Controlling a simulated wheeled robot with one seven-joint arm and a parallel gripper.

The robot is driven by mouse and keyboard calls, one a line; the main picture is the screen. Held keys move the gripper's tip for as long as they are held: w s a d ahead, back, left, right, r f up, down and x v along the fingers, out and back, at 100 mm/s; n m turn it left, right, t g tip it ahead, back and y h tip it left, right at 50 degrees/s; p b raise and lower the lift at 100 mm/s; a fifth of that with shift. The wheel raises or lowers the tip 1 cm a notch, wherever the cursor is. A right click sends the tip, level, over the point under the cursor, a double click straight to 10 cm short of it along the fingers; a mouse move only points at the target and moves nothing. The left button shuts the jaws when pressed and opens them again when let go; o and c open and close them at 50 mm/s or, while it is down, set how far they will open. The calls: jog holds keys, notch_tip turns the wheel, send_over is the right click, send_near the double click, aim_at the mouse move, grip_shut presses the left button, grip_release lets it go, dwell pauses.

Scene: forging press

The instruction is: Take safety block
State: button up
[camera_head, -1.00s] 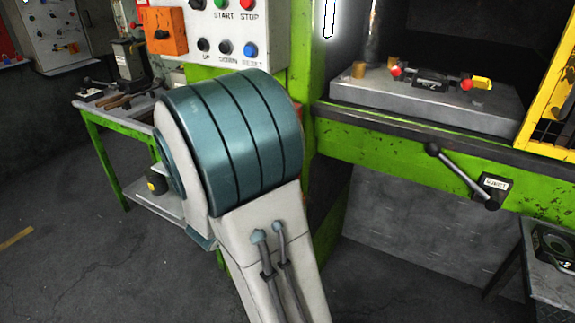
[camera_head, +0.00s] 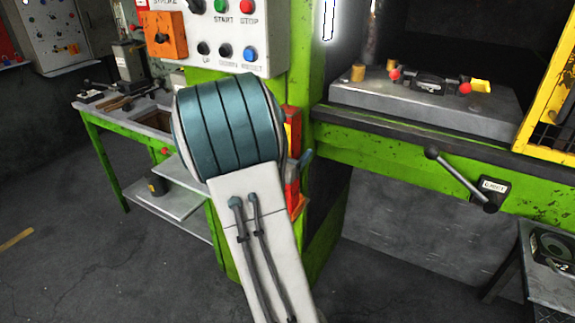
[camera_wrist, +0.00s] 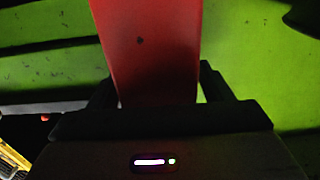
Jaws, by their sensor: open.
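The safety block, a red upright block, shows in the head view (camera_head: 292,185) on the green press column, partly hidden behind my arm. In the wrist view the red block (camera_wrist: 147,45) fills the middle of the picture and runs down between my fingers. My gripper (camera_wrist: 158,83) is open, with one dark finger on each side of the block. I cannot tell whether either finger touches it. In the head view my arm hides the gripper.
The control panel (camera_head: 228,32) with buttons is above my arm. A green workbench (camera_head: 92,118) with tools stands at the left. The press bed (camera_head: 425,103) and an eject lever (camera_head: 460,175) are at the right. Open floor lies at the lower left.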

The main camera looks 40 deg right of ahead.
jog(key=shift+r, duration=0.1)
grip_shut()
jog(key=shift+r, duration=0.1)
